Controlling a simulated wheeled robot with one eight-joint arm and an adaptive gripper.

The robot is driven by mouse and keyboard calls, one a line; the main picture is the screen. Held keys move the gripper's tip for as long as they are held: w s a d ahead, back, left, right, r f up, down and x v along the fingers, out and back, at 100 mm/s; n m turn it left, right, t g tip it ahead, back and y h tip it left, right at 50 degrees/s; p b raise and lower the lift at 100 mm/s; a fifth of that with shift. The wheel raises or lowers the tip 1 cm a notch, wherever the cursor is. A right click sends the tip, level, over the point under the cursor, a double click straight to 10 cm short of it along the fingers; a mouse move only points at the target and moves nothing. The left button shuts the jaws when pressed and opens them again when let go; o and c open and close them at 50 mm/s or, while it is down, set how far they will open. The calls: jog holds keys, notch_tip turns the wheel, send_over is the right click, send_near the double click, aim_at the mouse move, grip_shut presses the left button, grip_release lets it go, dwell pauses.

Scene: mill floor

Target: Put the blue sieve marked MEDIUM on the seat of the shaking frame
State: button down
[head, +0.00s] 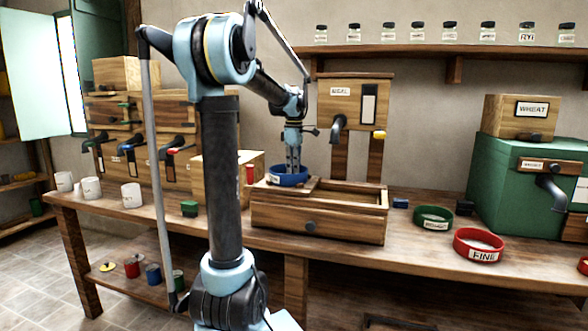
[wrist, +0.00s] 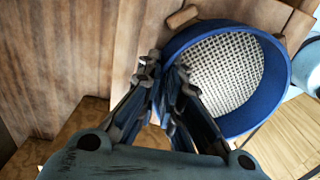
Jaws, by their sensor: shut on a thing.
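The blue sieve (head: 287,177) is at the left part of the wooden shaking frame (head: 318,226), with a white label on its left side too small to read. My gripper (head: 293,168) points down and is shut on the sieve's rim. In the wrist view the sieve (wrist: 278,62) shows its pale mesh, and my gripper (wrist: 168,75) pinches the near left rim. A small wooden block (wrist: 182,17) lies right beside the rim. I cannot tell whether the sieve rests on the seat or hangs just above it; its underside is hidden.
A green sieve (head: 433,218) and a red sieve marked FINE (head: 479,245) lie on the bench to the right. A meal box with a spout (head: 355,104) stands behind the frame.

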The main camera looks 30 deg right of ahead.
jog(key=c, duration=1.8)
grip_release()
notch_tip(320, 180, up, 12)
jog(key=shift+r, duration=0.1)
